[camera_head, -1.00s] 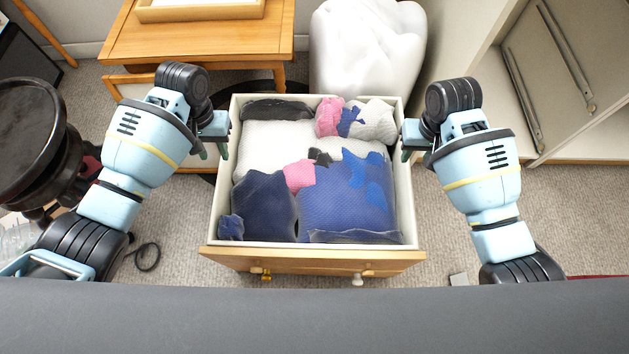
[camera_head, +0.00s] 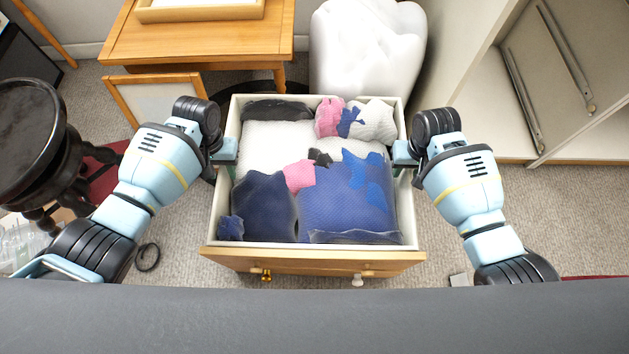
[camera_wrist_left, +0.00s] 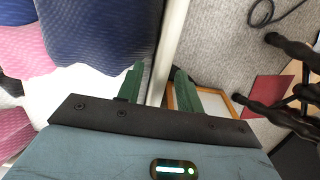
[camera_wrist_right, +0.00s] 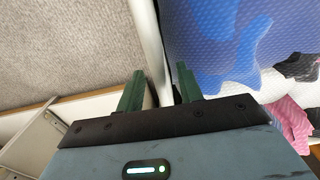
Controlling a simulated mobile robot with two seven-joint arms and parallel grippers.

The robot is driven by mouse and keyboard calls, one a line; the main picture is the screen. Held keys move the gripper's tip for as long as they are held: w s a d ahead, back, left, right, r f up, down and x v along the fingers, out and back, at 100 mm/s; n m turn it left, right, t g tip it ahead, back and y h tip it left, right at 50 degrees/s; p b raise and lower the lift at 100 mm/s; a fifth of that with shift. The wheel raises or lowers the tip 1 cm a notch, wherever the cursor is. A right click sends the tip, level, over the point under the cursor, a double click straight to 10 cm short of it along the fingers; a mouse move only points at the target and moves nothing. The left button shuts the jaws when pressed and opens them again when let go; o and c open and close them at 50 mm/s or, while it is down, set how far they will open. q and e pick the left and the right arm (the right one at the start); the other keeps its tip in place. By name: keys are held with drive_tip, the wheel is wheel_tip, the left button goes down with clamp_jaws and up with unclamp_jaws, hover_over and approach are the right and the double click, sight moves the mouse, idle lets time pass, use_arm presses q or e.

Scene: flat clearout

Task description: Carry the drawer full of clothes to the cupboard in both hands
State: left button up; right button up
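The drawer (camera_head: 313,256) has pale walls and a wooden front facing me. It is filled with folded clothes: dark navy, blue (camera_head: 345,210), white and pink pieces. My left gripper (camera_head: 226,168) is at the drawer's left wall. In the left wrist view its green fingers (camera_wrist_left: 158,88) are apart, with the wall's rim (camera_wrist_left: 170,45) between them. My right gripper (camera_head: 402,167) is at the right wall. Its fingers (camera_wrist_right: 160,90) are apart too, with the rim (camera_wrist_right: 147,30) between them. The cupboard (camera_head: 478,85) stands open at the right, with metal rails inside.
A wooden table (camera_head: 200,42) with a tray stands behind left, a white lumpy object (camera_head: 367,50) behind the drawer. A dark round stool (camera_head: 30,130) stands at the left. A black loop (camera_head: 147,257) lies on the carpet. Carpet right of the drawer is mostly clear.

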use_arm(q)
clamp_jaws()
use_arm(e)
clamp_jaws()
idle(1.1)
use_arm(q)
drive_tip(key=shift+w+r, duration=0.2)
drive_tip(key=shift+r, duration=0.05)
use_arm(e)
drive_tip(key=shift+w+r, duration=0.2)
drive_tip(key=shift+r, duration=0.05)
